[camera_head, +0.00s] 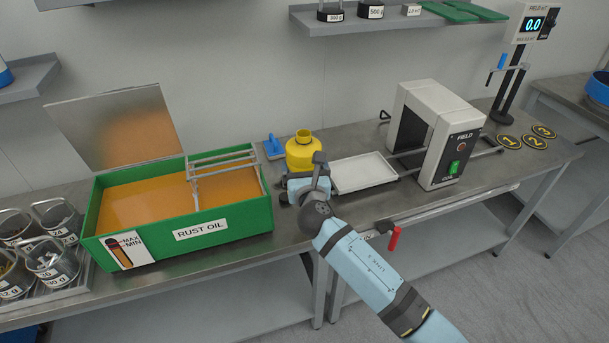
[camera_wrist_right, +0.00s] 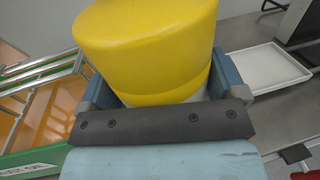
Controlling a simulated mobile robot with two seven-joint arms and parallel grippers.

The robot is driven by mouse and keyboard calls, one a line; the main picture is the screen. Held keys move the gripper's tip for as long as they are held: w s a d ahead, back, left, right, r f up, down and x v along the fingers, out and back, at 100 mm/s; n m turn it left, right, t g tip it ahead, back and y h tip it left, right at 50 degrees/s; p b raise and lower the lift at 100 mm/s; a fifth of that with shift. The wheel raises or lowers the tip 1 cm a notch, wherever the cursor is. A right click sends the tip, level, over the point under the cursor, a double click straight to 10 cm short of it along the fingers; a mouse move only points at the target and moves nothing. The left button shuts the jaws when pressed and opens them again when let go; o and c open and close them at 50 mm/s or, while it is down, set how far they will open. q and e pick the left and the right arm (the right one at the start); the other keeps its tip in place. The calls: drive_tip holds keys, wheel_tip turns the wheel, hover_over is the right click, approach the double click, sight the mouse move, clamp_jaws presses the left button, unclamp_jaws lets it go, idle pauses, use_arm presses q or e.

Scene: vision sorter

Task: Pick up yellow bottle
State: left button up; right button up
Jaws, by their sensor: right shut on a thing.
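The yellow bottle (camera_head: 302,152) stands upright on the metal bench, between the green rust oil bin and the white tray. Its neck is open at the top and its lower part is partly hidden by my right gripper (camera_head: 300,187). In the right wrist view the bottle (camera_wrist_right: 150,50) fills the upper middle, with a pale band near its bottom. The right gripper's jaws (camera_wrist_right: 163,95) are on both sides of it, shut on it. I cannot tell whether the bottle touches the bench. My left gripper is not in view.
The green rust oil bin (camera_head: 228,222) is close on the left, with an open lid (camera_head: 112,128) behind it. A blue-handled tool (camera_head: 273,147) lies behind the bottle. The white tray (camera_head: 364,173) and the white field machine (camera_head: 437,130) are on the right. A shelf (camera_head: 400,24) hangs above.

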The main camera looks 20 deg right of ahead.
sight(305, 142)
wheel_tip(305, 142, up, 4)
drive_tip(key=shift+r+p, duration=0.1)
drive_tip(key=shift+p, duration=0.25)
drive_tip(key=shift+r, duration=1.45)
drive_tip(key=shift+r+p, duration=0.3)
drive_tip(key=shift+r, duration=0.35)
